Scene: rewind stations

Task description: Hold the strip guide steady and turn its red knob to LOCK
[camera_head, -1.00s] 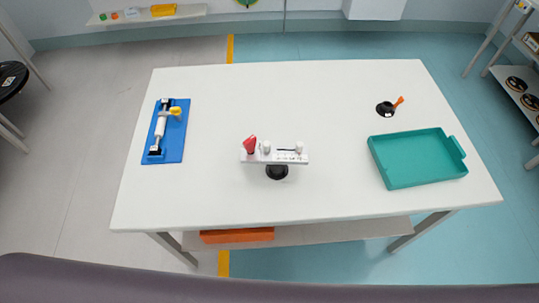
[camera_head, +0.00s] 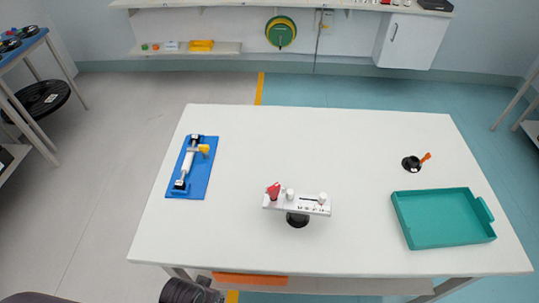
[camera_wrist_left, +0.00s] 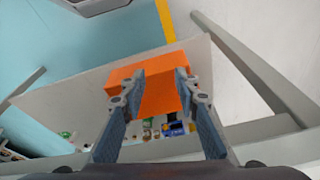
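The strip guide (camera_head: 297,204) is a white bar on a black round base, standing upright near the middle of the white table. Its red knob (camera_head: 273,190) is at the bar's left end, with white rollers along the bar. In the left wrist view my left gripper (camera_wrist_left: 159,75) is open, its two fingers apart with nothing between them. Beyond the fingers is an orange box (camera_wrist_left: 165,80) on the shelf under the table. In the head view part of my arm shows at the bottom edge, well short of the strip guide. My right gripper does not show.
The white table (camera_head: 330,140) has a blue board with a roller (camera_head: 209,178) at left. A teal tray (camera_head: 410,236) is at right, with a black round piece with an orange lever (camera_head: 411,163) behind it. Table room around the guide is clear.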

